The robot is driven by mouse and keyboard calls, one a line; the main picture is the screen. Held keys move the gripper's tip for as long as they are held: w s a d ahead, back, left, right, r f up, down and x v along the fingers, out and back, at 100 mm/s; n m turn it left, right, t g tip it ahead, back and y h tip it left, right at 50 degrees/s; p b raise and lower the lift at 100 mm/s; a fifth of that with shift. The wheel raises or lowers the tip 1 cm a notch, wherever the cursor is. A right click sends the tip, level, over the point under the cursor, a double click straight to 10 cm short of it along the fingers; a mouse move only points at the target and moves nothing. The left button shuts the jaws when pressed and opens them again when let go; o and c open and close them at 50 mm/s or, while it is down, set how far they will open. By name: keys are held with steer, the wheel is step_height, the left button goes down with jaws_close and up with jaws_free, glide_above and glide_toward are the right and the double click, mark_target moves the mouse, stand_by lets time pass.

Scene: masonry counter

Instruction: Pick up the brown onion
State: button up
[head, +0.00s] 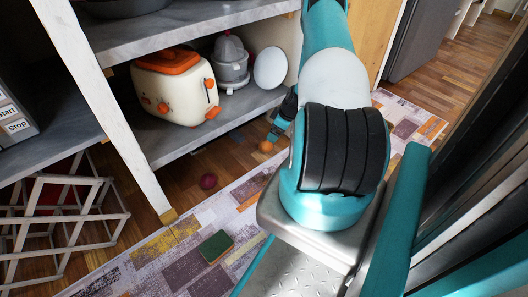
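A small round orange-brown thing (266,146), which looks like the brown onion, lies on the wooden floor by the rug's edge, below the shelf unit. It is too small to make out its skin. My gripper (274,132) is low down just above and to the right of it, partly hidden behind my own arm. I cannot tell whether the fingers touch it or how far apart they are. A dark red-purple round thing (208,181), perhaps a red onion, lies on the floor to the left.
A grey shelf (190,142) holds a cream and orange toaster (176,88), a grey appliance (230,62) and a white disc (270,68). A green sponge-like block (216,246) lies on the patterned rug (150,270). A white lattice rack (60,215) stands left.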

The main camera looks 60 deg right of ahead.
mark_target(266, 144)
steer(key=b+x, duration=0.3)
steer(key=x, duration=0.3)
steer(key=shift+w+f, duration=0.1)
steer(key=b+x, duration=0.4)
steer(key=b, duration=0.1)
steer(key=shift+d+f, duration=0.15)
steer(key=shift+d, duration=0.1)
steer(key=shift+w+f, duration=0.3)
steer(key=shift+f, duration=0.05)
steer(key=shift+r, duration=0.1)
steer(key=c, duration=1)
